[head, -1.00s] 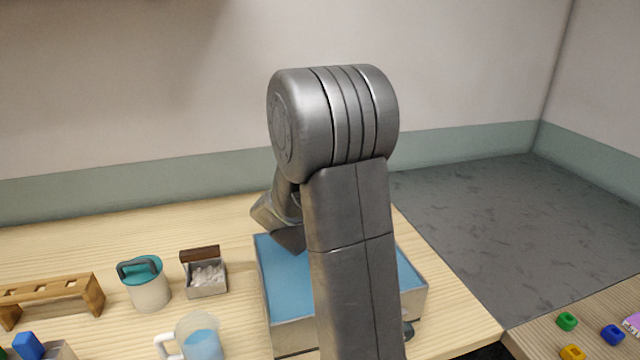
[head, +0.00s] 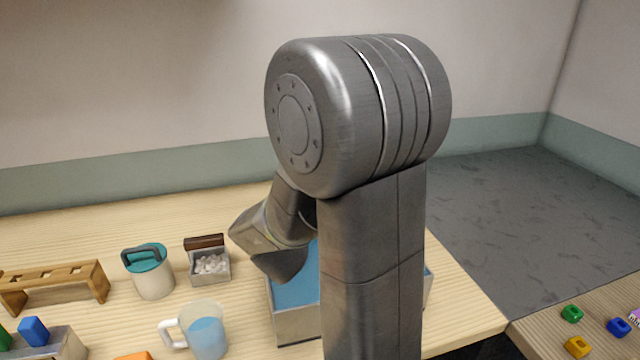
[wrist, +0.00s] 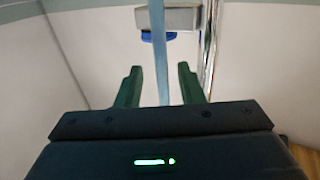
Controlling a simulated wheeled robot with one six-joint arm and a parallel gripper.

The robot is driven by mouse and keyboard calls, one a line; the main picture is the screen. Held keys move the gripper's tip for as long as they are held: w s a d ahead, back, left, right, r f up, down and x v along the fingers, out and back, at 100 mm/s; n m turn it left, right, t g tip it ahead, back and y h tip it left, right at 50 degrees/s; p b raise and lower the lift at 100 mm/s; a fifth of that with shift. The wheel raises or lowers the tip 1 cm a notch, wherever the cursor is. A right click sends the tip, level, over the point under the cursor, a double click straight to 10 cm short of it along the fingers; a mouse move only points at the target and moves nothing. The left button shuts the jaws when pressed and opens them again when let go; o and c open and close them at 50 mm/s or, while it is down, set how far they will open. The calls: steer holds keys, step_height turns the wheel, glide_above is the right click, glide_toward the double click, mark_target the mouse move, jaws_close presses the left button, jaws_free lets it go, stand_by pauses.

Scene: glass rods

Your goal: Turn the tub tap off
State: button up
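The tub (head: 296,328), a grey box with blue water, stands on the table in the head view, largely hidden behind my arm. No tap shows there now. In the wrist view a grey block with a blue part under it (wrist: 158,36) lies beyond my fingers; it may be the tap. A pale blue strip (wrist: 159,45), perhaps running water, crosses from the top edge down between my fingers. My gripper (wrist: 160,68) is open, with its two green fingers apart and no object clasped. I cannot tell whether the strip is really between them or behind.
Left of the tub are a pitcher with blue liquid (head: 207,335), a grey box of white pieces (head: 211,268), a teal-lidded canister (head: 152,278) and a wooden rack (head: 60,284). A shiny clear rod (wrist: 210,45) stands right of my fingers. Small coloured blocks lie far right.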

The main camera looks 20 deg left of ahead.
steer(key=shift+s+d, duration=0.2)
steer(key=shift+s, duration=1.35)
steer(key=shift+o, duration=0.3)
